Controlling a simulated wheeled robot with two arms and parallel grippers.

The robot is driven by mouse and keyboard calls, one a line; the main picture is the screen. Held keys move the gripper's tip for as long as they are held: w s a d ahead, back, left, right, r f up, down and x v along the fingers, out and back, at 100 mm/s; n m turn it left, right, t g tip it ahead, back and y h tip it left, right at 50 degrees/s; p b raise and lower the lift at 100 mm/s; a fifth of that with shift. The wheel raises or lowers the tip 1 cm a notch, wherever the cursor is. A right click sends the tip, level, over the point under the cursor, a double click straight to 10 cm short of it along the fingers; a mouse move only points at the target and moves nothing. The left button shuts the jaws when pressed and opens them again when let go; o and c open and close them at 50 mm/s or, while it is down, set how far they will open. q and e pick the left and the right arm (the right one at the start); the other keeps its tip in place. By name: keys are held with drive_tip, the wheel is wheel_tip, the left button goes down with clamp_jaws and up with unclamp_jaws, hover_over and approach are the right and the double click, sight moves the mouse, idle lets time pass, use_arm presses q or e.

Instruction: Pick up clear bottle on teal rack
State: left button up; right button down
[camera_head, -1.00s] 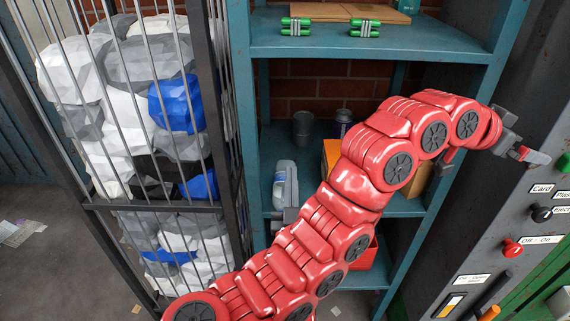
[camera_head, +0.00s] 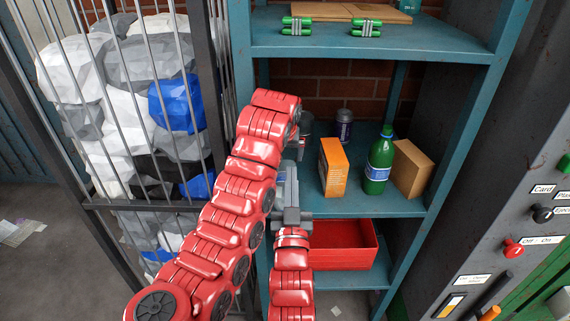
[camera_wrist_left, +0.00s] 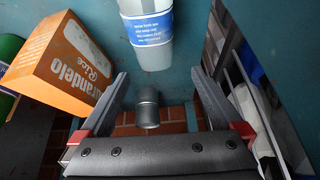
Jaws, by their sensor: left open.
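The clear bottle (camera_head: 290,183) stands on the teal rack's (camera_head: 345,207) middle shelf at its left end, partly hidden behind my arms. In the left wrist view the bottle (camera_wrist_left: 150,32), with a blue label, shows above the fingers and is not between them. My left gripper (camera_head: 301,148) is beside and above the bottle, mostly hidden by its arm in the head view. In the left wrist view the left gripper (camera_wrist_left: 158,78) is open and empty. My right gripper (camera_head: 290,214) is low, in front of the bottle; its jaws are unclear.
An orange rice box (camera_head: 334,167), a green bottle (camera_head: 379,162), a cardboard box (camera_head: 411,168) and a dark can (camera_head: 344,125) share the shelf. A red bin (camera_head: 345,245) sits below; a barred cage (camera_head: 216,110) stands left.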

use_arm(q)
drive_tip(key=shift+s+d+f+g, duration=0.15)
drive_tip(key=shift+s+f+g, duration=0.15)
drive_tip(key=shift+s+f, duration=0.25)
drive_tip(key=shift+s+d+f+g, duration=0.15)
drive_tip(key=shift+s+f+g, duration=0.15)
drive_tip(key=shift+s, duration=0.3)
drive_tip(key=shift+x, duration=3.75)
drive_tip(key=c, duration=1.2)
use_arm(e)
drive_tip(key=shift+r, duration=0.6)
